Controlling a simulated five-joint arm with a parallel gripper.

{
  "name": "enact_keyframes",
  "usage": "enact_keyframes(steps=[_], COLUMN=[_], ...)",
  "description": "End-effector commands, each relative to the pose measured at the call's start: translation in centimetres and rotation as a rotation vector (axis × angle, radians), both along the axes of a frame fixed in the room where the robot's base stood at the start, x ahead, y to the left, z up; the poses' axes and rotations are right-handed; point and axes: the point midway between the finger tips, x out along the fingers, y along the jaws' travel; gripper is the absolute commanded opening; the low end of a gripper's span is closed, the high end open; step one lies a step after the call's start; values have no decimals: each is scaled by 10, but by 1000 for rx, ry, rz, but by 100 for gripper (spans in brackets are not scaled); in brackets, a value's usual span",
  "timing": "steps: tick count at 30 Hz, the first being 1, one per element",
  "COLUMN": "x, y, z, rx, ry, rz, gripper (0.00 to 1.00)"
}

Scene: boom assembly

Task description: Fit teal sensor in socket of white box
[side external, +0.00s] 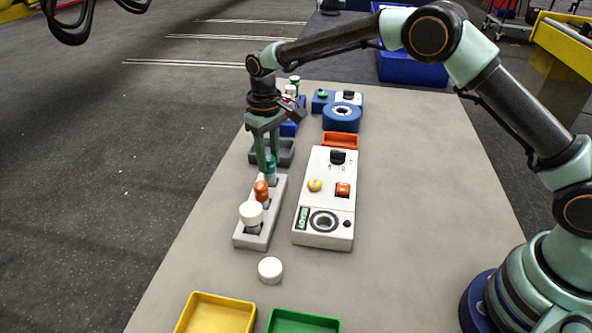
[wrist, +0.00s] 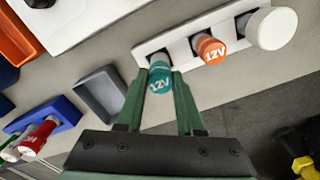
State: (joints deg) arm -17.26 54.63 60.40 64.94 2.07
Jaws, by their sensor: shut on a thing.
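The teal sensor (wrist: 159,79), marked 12V, is between the fingers of my gripper (wrist: 160,82), which is shut on it. It also shows in the side view (side external: 270,165), upright at the far end slot of the light grey rack (side external: 245,240). I cannot tell whether its lower end is still seated in the slot. The white box (side external: 312,182) lies to the right of the rack, with a dark round socket (side external: 323,221) at its near end. The socket looks empty. Only an edge of the white box (wrist: 70,12) shows in the wrist view.
An orange 12V part (side external: 261,190) and a white-capped part (side external: 251,213) stand in the rack beside the teal sensor. A grey tray (side external: 286,154) and blue holders are behind. A white round cap (side external: 270,269) and yellow (side external: 215,315) and green (side external: 302,322) trays are in front.

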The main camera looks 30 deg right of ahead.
Motion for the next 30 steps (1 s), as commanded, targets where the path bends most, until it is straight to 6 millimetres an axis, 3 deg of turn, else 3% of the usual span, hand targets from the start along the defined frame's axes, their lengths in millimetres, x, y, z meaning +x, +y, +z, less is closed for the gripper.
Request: enact_keyframes(steps=[18, 30], x=[0, 0], y=[0, 0], z=[44, 46], rx=[0, 0], ry=[-1, 0], rz=[0, 0], gripper=[0, 0])
